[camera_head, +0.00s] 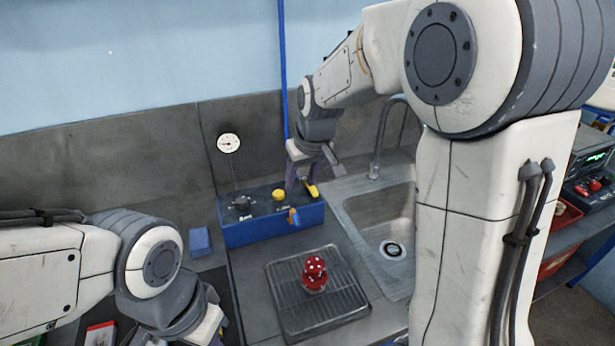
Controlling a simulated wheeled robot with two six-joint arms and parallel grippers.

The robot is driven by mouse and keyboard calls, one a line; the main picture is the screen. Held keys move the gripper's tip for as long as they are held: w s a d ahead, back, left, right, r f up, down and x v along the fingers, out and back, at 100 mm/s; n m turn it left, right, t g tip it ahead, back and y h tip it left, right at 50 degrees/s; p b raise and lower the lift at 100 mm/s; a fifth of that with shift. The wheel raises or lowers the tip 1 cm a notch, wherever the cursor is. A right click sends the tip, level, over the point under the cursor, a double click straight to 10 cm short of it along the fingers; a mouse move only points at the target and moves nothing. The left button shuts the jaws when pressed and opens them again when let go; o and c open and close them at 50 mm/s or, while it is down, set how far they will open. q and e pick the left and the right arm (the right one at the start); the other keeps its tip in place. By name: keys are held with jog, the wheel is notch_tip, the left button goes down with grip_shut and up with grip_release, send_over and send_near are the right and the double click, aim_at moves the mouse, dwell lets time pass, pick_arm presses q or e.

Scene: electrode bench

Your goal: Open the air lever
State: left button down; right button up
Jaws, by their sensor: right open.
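A blue control box (250,232) stands against the back wall. On its top are a black knob (241,202), a yellow round knob (279,194) and a yellow lever-like piece (312,190) at the right end. A small blue and orange handle (294,218) sits on its front. I cannot tell from labels which one is the air lever. My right gripper (314,182) is open, pointing down over the right end of the box, its fingers close around the yellow piece; contact cannot be told. My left gripper (208,328) is low at the bottom left, partly hidden by its arm.
A round gauge (229,143) is on the wall above the box. A red dotted object (314,273) stands on a ribbed tray (285,300) in front. A sink (385,218) with a faucet (375,165) lies to the right. A blue block (200,242) sits left of the box.

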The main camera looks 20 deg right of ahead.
jog(key=m, duration=0.1)
send_near(313, 188)
jog(key=shift+t+h, duration=0.3)
jog(key=shift+t, duration=0.1)
jog(key=x, duration=0.2)
jog(key=p+x, duration=0.1)
jog(key=x, duration=0.5)
jog(key=shift+s+a+f+p, duration=0.2)
jog(key=shift+s+p, duration=0.2)
grip_shut()
jog(key=shift+r, duration=0.1)
dwell(0.3)
